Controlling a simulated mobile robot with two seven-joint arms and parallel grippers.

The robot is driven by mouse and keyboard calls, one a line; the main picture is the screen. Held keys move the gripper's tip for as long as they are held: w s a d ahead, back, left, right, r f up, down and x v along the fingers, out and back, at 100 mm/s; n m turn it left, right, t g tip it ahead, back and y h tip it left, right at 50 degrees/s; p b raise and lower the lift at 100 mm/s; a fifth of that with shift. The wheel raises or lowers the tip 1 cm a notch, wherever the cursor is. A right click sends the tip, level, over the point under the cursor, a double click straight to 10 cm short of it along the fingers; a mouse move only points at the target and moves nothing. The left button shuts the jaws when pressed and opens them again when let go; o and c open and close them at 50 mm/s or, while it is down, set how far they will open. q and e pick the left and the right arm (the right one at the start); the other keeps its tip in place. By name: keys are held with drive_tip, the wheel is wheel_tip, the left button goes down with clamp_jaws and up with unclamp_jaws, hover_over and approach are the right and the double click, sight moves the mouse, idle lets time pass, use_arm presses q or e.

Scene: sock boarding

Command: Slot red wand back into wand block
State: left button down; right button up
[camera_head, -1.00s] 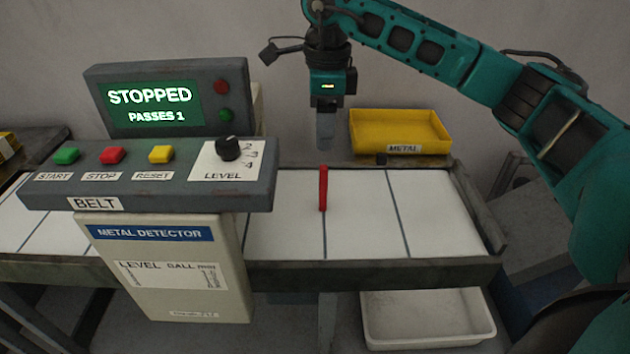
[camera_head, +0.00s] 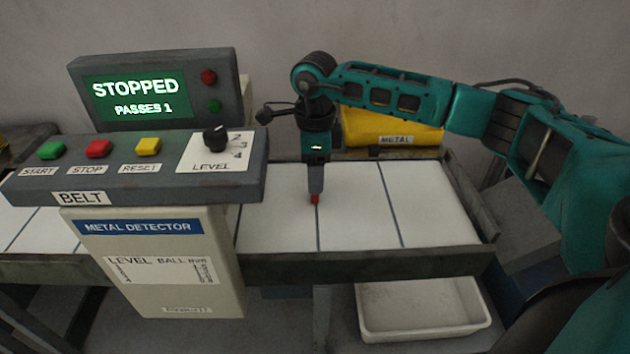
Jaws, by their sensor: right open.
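The red wand (camera_head: 315,199) is on the white belt, right of the metal detector housing. Only its near red end shows; the rest is hidden behind my right gripper. My right gripper (camera_head: 316,187) points straight down over the wand with its jaws open. I cannot tell whether the fingers touch it. My left gripper is not in view. I see no wand block that I can make out.
The control panel (camera_head: 105,188) and the STOPPED screen (camera_head: 137,98) stand on the left. A yellow METAL tray (camera_head: 425,139) is behind the belt (camera_head: 430,210). A white bin (camera_head: 420,325) sits below the belt's front edge. The belt's right part is clear.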

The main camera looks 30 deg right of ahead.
drive_tip(key=shift+f, duration=0.15)
clamp_jaws()
idle(0.4)
